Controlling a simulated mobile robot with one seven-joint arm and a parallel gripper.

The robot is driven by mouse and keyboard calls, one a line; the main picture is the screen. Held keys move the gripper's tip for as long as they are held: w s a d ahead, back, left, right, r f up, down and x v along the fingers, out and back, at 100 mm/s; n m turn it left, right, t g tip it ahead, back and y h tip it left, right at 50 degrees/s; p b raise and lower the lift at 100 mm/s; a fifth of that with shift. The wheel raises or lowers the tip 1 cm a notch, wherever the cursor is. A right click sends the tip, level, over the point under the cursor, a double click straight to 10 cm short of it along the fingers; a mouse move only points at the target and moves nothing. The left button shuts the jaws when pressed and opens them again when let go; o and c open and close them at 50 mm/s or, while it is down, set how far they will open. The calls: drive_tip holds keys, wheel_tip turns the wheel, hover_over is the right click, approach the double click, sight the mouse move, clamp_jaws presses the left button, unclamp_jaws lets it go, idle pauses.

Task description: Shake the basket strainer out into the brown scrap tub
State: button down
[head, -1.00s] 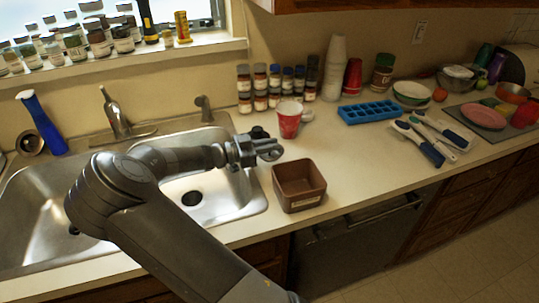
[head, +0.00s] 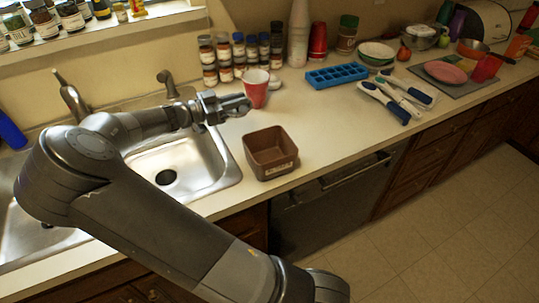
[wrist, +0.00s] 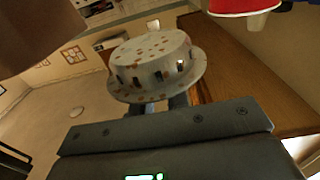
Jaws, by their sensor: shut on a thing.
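My gripper (head: 238,104) is shut on the basket strainer, up above the counter to the left of and behind the tub in the head view. In the wrist view the strainer (wrist: 152,62) is a pale metal cup with slots and a wide rim, dotted with orange-brown bits. Its rim is by my fingers and its closed end points away, up in that picture. In the head view the strainer is hard to tell from my fingers. The square brown scrap tub (head: 270,152) stands on the counter right of the sink. Its inside looks empty.
A red cup (head: 256,90) stands just behind my gripper. Spice jars (head: 224,60) line the wall. A blue ice tray (head: 337,75) and several handled utensils (head: 385,102) lie to the right. The sink (head: 185,160) is at left. Counter right of the tub is clear.

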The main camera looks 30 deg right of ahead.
drive_tip(key=shift+s, duration=0.1)
drive_tip(key=shift+s+d+r, duration=0.1)
drive_tip(key=shift+s+d, duration=0.1)
drive_tip(key=shift+s, duration=0.1)
drive_tip(key=s+d+r, duration=0.1)
drive_tip(key=s+r, duration=0.3)
drive_tip(key=s, duration=0.3)
drive_tip(key=s+d+r, duration=0.2)
drive_tip(key=s+r, duration=0.1)
drive_tip(key=s, duration=0.4)
wheel_tip(320, 180, down, 6)
drive_tip(key=w+n+g+y, duration=0.1)
drive_tip(key=n+g+y, duration=0.2)
drive_tip(key=n, duration=1.8)
drive_tip(key=shift+w+g+y, duration=0.15)
drive_tip(key=shift+g+y, duration=0.15)
drive_tip(key=shift+g, duration=1.2)
